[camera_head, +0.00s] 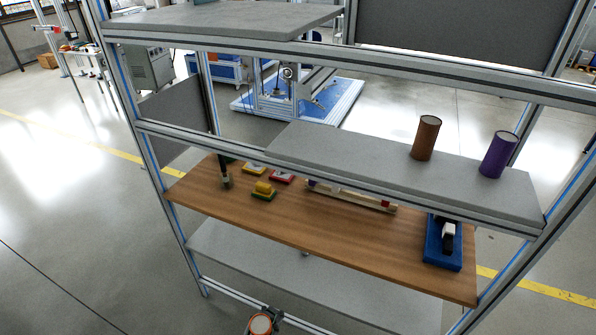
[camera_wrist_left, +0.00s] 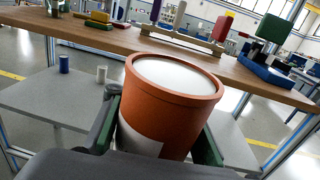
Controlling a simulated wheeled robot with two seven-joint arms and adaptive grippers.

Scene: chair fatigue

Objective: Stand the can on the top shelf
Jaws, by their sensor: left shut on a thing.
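An orange can (camera_head: 261,325) with a white top shows at the bottom edge of the head view. It also fills the middle of the left wrist view (camera_wrist_left: 170,105), where it leans a little and a white patch shows low on its side. My left gripper (camera_head: 263,319) is shut on it, with dark green fingers on both sides, in front of the rack and below its wooden shelf. The rack's highest grey shelf (camera_head: 220,18) spans the upper left and its visible surface is bare. My right gripper is not in view.
A lower grey shelf (camera_head: 380,165) holds a brown can (camera_head: 425,138) and a purple can (camera_head: 497,155) at right. The wooden shelf (camera_head: 330,235) carries toy blocks and a blue tray (camera_head: 443,255). Metal rails and posts frame the shelves. Small blue and white cylinders stand on the bottom shelf (camera_wrist_left: 40,98).

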